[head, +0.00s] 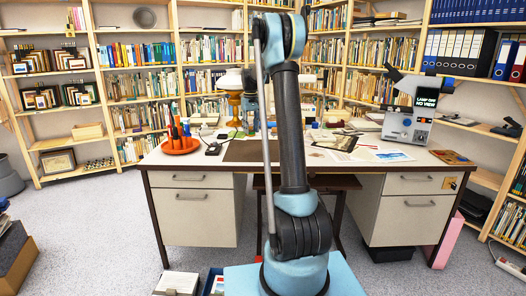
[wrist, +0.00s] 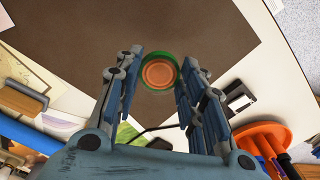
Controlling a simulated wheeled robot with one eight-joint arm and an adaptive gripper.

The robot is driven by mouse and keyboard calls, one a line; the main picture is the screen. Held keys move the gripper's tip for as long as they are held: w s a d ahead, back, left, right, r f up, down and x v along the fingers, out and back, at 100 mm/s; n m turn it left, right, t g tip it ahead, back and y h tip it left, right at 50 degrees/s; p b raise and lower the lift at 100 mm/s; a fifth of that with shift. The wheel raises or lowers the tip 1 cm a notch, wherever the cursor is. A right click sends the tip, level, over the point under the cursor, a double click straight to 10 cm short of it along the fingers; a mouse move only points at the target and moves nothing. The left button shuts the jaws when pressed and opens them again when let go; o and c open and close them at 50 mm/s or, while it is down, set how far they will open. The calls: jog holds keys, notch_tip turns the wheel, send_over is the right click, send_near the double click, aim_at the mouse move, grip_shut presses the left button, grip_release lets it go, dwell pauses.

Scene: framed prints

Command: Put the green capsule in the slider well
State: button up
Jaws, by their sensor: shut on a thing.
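In the wrist view my gripper (wrist: 160,66) is shut on a round green-rimmed piece with an orange inner disc, which I take to be the green capsule (wrist: 160,88). The capsule sits between the two fingertips, seen end-on over the brown desk mat (wrist: 220,30); its height above the mat is hard to tell. In the head view my arm's own links hide the gripper and capsule. A grey device (head: 408,126) with a dark screen reading "LAMP OFF NO VIEW" stands on the desk's right side. I cannot make out the slider well.
An orange round tray (head: 180,147) with upright tools stands on the desk's left side, with a small dark device (head: 213,149) beside it. A brass lamp (head: 235,97) stands behind. Bookshelves line the walls.

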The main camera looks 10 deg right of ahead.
aim_at(252, 152)
jog(key=shift+w+d, duration=0.15)
jog(key=shift+d, duration=0.05)
jog(key=shift+f, duration=5)
jog(key=shift+f, duration=0.1)
jog(key=o, duration=1)
